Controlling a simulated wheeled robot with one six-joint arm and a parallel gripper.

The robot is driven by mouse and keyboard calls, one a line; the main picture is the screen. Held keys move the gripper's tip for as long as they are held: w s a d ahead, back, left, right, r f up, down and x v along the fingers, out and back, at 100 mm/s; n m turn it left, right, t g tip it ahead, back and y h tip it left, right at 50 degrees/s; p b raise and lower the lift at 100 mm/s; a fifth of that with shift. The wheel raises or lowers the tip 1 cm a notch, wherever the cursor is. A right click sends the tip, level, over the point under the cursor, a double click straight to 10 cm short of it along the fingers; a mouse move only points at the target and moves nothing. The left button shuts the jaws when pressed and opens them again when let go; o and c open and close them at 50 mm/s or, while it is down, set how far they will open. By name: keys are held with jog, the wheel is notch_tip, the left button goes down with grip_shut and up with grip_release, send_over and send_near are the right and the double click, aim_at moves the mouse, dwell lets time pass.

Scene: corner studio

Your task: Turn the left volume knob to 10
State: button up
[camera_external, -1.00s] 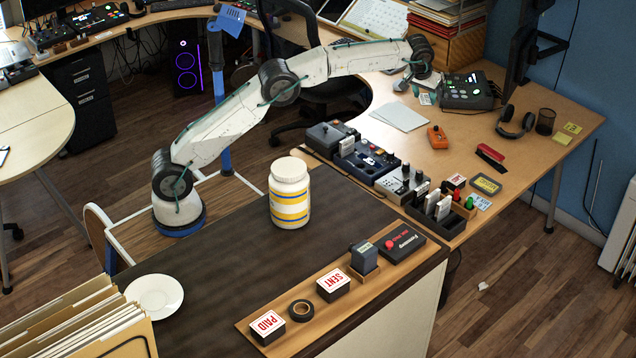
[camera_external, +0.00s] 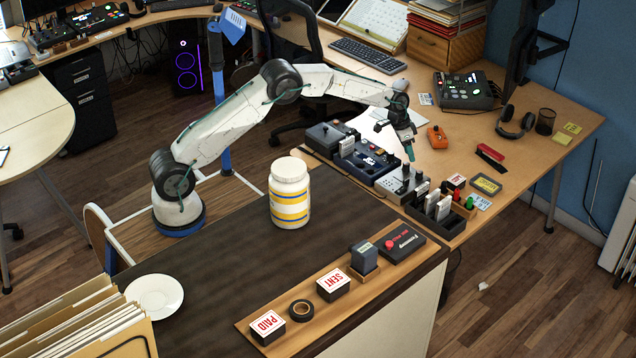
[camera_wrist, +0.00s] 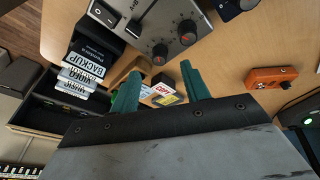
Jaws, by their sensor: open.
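The grey panel box (camera_external: 390,184) with dark knobs stands on the wooden desk, among a row of devices. The wrist view shows its grey face (camera_wrist: 168,15) upside down at the top. One dark, red-marked knob (camera_wrist: 160,51) is there, and another red-marked knob (camera_wrist: 187,38) lies to its right. I cannot tell which is the left volume knob, nor read its setting. My gripper (camera_external: 409,157) points down just above this box. In the wrist view my gripper's teal fingers (camera_wrist: 160,69) are apart, with nothing held between them, and the knobs lie beyond the tips.
A black rack (camera_wrist: 50,115) of labelled tape boxes stands beside the panel. A dark blue device (camera_external: 367,163) adjoins on the other side. An orange pedal (camera_external: 437,137) is behind. A white jar (camera_external: 289,193) stands on the dark counter in front.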

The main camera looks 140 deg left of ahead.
aim_at(419, 171)
jog(key=w+f+m, duration=0.1)
jog(key=f, duration=0.1)
jog(key=w+a+f+m, duration=0.1)
jog(key=f, duration=0.2)
jog(key=w+a+f+m, duration=0.1)
jog(key=f, duration=0.1)
jog(key=shift+w+a+f+t+y, duration=0.15)
jog(key=shift+a+f+t+y, duration=0.15)
jog(key=shift+f+y, duration=0.1)
jog(key=shift+d, duration=0.1)
jog(key=c, duration=1)
